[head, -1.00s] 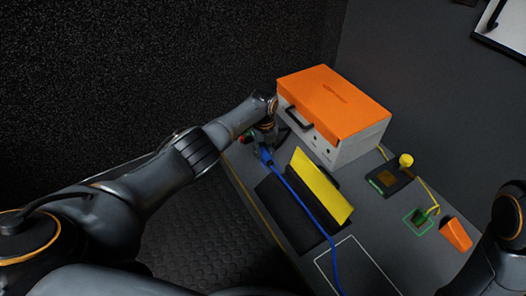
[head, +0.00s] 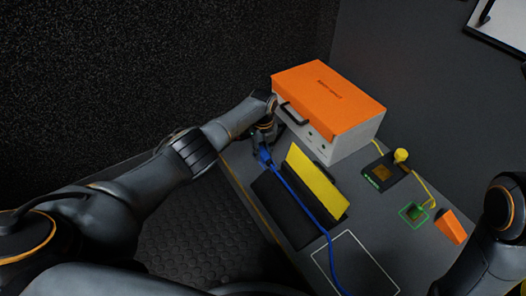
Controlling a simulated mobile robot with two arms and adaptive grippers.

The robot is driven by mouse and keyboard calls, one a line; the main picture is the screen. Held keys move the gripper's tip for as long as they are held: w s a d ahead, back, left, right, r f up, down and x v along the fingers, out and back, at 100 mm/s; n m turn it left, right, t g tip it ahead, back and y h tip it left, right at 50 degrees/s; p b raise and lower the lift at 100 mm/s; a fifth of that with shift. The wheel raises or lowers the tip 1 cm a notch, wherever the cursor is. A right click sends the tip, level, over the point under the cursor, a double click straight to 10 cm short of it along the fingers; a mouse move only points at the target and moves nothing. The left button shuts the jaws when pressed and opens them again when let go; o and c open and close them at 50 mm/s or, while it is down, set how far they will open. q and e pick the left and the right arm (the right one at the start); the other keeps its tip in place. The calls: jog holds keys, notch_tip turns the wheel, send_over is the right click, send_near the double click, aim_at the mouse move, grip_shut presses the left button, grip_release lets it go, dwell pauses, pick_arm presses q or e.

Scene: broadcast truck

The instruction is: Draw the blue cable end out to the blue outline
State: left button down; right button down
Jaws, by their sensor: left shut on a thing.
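A blue cable (head: 304,204) runs along the table past a yellow panel and across a pale rectangular outline on the grey top. Its blue end (head: 264,154) is at my left gripper (head: 265,147), which is shut on it near the front left corner of the orange-topped box. My arm partly hides the fingertips. No outline that is clearly blue shows; the pale outline (head: 320,261) lies at the table's near part, and a small green outline (head: 401,211) lies farther right. My right arm shows at the right edge, its gripper out of view.
A white box with an orange lid (head: 325,95) and black handle stands at the back. A yellow panel (head: 318,184) stands upright over a black mat. A black pad (head: 383,172), a yellow knob (head: 401,156) and an orange block (head: 450,227) are to the right.

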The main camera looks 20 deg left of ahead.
pick_arm(q)
jog(key=c, duration=0.9)
grip_release()
jog(key=shift+c, duration=0.2)
jog(key=shift+s+d+r, duration=0.1)
jog(key=shift+r, duration=3.95)
